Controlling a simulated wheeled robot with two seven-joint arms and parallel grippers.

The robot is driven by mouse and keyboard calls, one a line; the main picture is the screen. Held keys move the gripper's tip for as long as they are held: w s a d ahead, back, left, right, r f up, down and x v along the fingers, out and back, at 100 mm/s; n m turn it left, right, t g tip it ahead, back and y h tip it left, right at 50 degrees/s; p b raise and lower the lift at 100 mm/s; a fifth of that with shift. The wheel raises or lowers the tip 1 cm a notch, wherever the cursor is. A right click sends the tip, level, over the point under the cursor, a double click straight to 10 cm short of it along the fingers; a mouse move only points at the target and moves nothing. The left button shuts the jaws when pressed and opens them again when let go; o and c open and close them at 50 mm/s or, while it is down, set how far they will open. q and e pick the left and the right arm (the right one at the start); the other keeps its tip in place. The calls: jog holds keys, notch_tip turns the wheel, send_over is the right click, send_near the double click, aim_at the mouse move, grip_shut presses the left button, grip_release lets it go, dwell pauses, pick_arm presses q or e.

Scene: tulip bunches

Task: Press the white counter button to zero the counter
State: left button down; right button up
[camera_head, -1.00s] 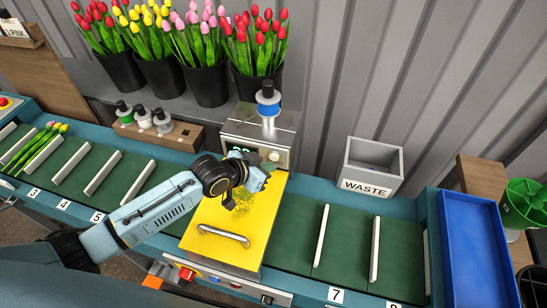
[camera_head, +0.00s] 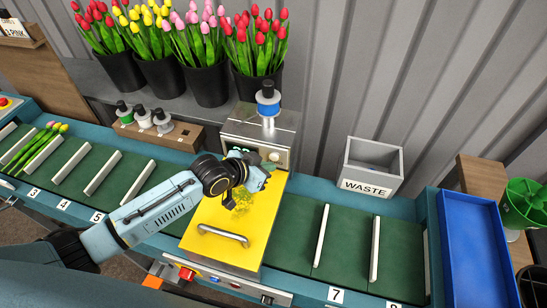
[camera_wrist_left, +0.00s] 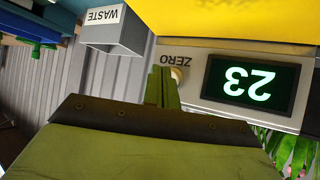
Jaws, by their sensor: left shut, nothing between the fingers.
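The counter (camera_head: 262,128) is a grey metal box behind the yellow cover (camera_head: 218,216). Its lit display (camera_wrist_left: 248,84) reads 23, upside down in the left wrist view. The pale counter button (camera_wrist_left: 178,74) sits beside the display, next to the word ZERO; it is partly hidden behind my fingers there. In the head view the button (camera_head: 274,157) is just beyond my fingertips. My left gripper (camera_head: 268,170) is shut and empty, its fingers pointing at the counter front; it also shows in the left wrist view (camera_wrist_left: 162,86). I cannot tell whether the fingertips touch the button.
A spool-like blue and white post (camera_head: 268,102) stands on the counter. The grey WASTE bin (camera_head: 372,166) is to the right, a blue tray (camera_head: 478,250) farther right. Buckets of tulips (camera_head: 205,86) stand behind. The green belt (camera_head: 295,232) has white dividers; a tulip bunch (camera_head: 35,145) lies far left.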

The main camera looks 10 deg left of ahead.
pick_arm(q)
jog(key=shift+w, duration=0.2)
jog(key=shift+w, duration=0.2)
jog(key=shift+w, duration=0.45)
dwell(0.6)
jog(key=shift+s+r+p, duration=0.1)
jog(key=shift+s+p, duration=0.55)
jog(key=shift+s, duration=0.15)
